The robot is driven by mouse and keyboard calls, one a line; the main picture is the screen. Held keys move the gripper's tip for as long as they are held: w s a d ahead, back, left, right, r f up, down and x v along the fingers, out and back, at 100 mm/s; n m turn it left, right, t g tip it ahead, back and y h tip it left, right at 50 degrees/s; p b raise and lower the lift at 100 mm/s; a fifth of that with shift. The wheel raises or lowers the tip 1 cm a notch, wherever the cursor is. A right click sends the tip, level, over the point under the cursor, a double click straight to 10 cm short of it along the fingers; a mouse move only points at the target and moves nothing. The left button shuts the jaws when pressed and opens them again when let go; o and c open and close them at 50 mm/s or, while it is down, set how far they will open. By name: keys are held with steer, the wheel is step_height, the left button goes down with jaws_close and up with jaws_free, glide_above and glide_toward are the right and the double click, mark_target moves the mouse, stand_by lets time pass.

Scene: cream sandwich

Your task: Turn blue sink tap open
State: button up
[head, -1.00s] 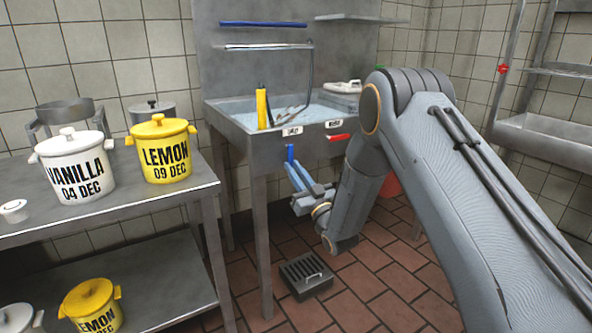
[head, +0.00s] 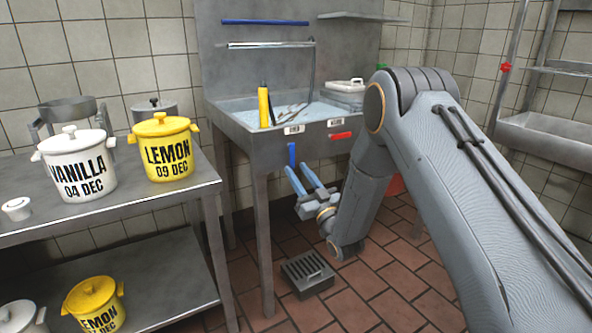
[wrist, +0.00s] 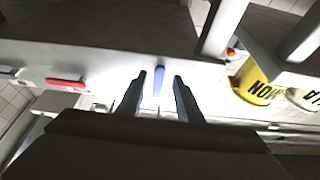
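The blue tap handle (head: 292,153) hangs vertically at the front of the sink (head: 225,118), below a small label. In the wrist view the blue handle (wrist: 159,80) shows between my two fingertips, seemingly a little beyond them. My gripper (head: 298,168) is just below and in front of the handle, its two fingers apart and pointing up at it. My gripper (wrist: 159,84) holds nothing. I cannot tell whether a finger touches the handle.
A red tap handle (head: 341,135) lies sideways to the right on the same sink front. A yellow bottle (head: 263,106) stands in the sink. A table with a yellow lemon pot (head: 165,150) is at left. A grate (head: 307,275) lies on the floor.

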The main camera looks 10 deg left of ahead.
steer(key=v, duration=0.6)
step_height(320, 180, up, 3)
steer(key=w+d+m+g+h, duration=0.1)
steer(key=w+d+g+h, duration=0.15)
steer(key=h, duration=0.35)
steer(key=s+d+r+m+g+h, duration=0.1)
steer(key=s+d+m+g+h, duration=0.1)
steer(key=s+d+g+h, duration=0.35)
steer(key=s+d+r+m+g+h, duration=0.1)
steer(key=s+d+g, duration=0.25)
steer(key=s, duration=0.95)
steer(key=s+d+r+g+h, duration=0.1)
steer(key=s+d+g, duration=0.25)
steer(key=s, duration=0.85)
steer(key=s+d+r+m+g+h, duration=0.15)
steer(key=s+d, duration=0.35)
steer(key=s, duration=0.8)
steer(key=d+r+m+p, duration=0.2)
steer(key=d+r+p, duration=0.7)
steer(key=p, duration=1.1)
steer(key=shift+d+r+m, duration=0.3)
steer(key=shift+r+m, duration=0.05)
steer(key=shift+r, duration=0.25)
